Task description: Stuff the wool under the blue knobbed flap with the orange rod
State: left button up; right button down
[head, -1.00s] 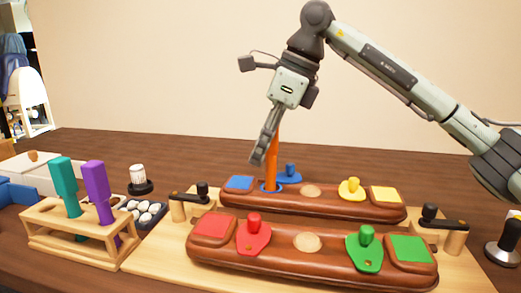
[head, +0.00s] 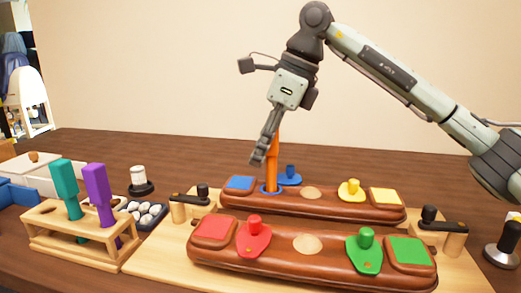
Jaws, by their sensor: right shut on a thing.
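My right gripper (head: 267,148) is shut on the orange rod (head: 271,170), which stands nearly upright. The rod's lower end is at a blue ring on the rear brown saddle panel, beside the blue knobbed flap (head: 290,178). The flap is partly behind the rod and looks swung toward the back. White wool balls (head: 147,212) lie in a dark tray left of the panels. Whether any wool is under the flap is hidden. My left gripper is not in view.
The front panel (head: 300,265) carries red and green knobbed flaps; the rear one also has a yellow flap (head: 351,190). Clamps (head: 190,203) flank the panels. A wooden rack (head: 85,245) holds teal and purple tools at left.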

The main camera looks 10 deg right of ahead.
notch_tip(320, 180, up, 3)
jog(key=shift+f+p, duration=0.2)
jog(key=shift+p, duration=0.5)
notch_tip(320, 180, up, 5)
jog(key=shift+r, duration=0.1)
